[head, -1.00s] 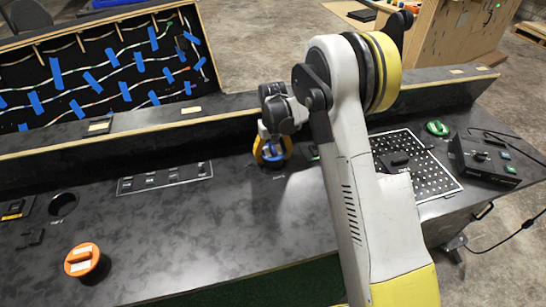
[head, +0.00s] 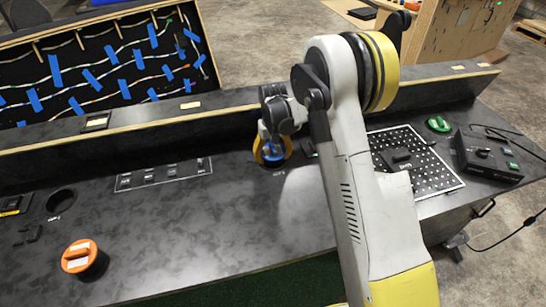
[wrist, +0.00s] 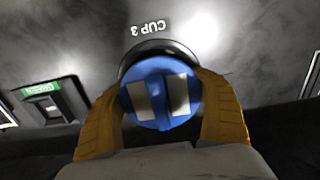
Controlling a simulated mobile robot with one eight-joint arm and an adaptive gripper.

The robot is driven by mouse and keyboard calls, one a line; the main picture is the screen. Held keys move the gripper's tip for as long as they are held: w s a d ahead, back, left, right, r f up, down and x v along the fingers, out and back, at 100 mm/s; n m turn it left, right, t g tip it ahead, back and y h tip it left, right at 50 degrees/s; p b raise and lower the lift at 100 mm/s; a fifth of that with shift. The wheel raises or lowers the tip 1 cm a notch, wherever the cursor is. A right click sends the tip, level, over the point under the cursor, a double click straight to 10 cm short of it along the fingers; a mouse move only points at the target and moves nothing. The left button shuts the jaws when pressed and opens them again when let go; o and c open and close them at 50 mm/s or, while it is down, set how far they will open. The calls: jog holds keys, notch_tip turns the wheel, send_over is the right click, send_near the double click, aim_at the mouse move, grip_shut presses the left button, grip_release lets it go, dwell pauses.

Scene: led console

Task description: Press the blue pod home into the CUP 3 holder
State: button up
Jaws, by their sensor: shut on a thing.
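The blue pod (wrist: 160,97) is between the two yellow fingers of my gripper (wrist: 163,108), which are shut on it. Its round top with two pale patches faces the wrist camera. A dark curved rim, the CUP 3 holder (wrist: 158,46), shows around the pod's far side beside the "CUP 3" label. The pod sits over or in that holder; how deep it sits I cannot tell. In the head view the blue pod (head: 273,151) and my gripper (head: 271,152) are at the back of the console top, near the raised ledge.
An orange-topped pod (head: 80,257) stands at the front left, near an empty round holder (head: 61,200). A switch strip (head: 164,174) lies left of my gripper. A perforated plate (head: 440,180), a green handle (head: 438,123) and a control box (head: 488,155) are at right.

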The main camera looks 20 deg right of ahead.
dwell(0.3)
jog(key=o, duration=1.4)
jog(key=shift+s, duration=0.1)
jog(key=shift+c, duration=0.2)
